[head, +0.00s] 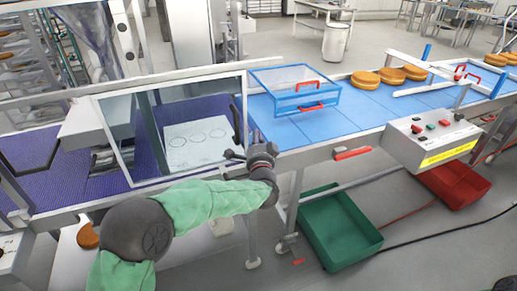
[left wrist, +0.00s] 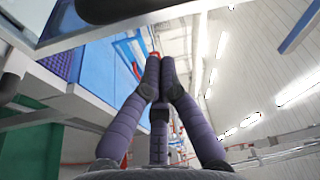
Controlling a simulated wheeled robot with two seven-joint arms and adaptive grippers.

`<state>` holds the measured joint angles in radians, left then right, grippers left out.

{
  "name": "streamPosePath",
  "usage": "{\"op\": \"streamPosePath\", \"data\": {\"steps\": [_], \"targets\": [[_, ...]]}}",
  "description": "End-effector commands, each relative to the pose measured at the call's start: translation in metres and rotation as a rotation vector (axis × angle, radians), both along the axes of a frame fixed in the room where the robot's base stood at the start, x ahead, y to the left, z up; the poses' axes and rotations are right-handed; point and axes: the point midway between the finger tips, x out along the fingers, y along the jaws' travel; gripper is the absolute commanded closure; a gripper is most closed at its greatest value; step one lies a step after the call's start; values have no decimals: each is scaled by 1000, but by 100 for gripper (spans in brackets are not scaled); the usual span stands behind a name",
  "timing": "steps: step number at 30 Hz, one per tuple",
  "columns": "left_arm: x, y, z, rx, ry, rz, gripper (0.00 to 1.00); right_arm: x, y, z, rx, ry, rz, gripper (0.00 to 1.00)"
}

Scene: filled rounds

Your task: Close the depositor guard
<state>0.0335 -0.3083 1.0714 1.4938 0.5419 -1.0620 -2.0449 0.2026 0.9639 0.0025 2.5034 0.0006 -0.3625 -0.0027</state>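The depositor guard (head: 118,140) is a clear panel in a pale frame at the left of the head view. It stands slanted over the purple belt, with a dark handle (head: 236,122) near its right edge. I cannot tell how far it stands from its closed position. My left gripper (head: 229,163) is just below the handle, by the guard's lower right corner. My right gripper is out of view.
A blue conveyor (head: 345,112) runs right from the guard, with a blue-framed clear cover (head: 295,90) and several round cakes (head: 390,76). A control box (head: 432,140) projects at its front. Green (head: 340,228) and red (head: 458,185) crates stand on the floor below.

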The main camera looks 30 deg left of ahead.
Motion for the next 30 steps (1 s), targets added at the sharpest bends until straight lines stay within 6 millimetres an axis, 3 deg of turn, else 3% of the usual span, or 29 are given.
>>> {"op": "streamPosePath", "data": {"steps": [12, 30], "targets": [[-29, 21, -11, -1, 0, 0, 100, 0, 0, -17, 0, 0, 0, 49], [-31, 26, -11, -2, 1, 0, 100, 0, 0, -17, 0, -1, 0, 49]]}}
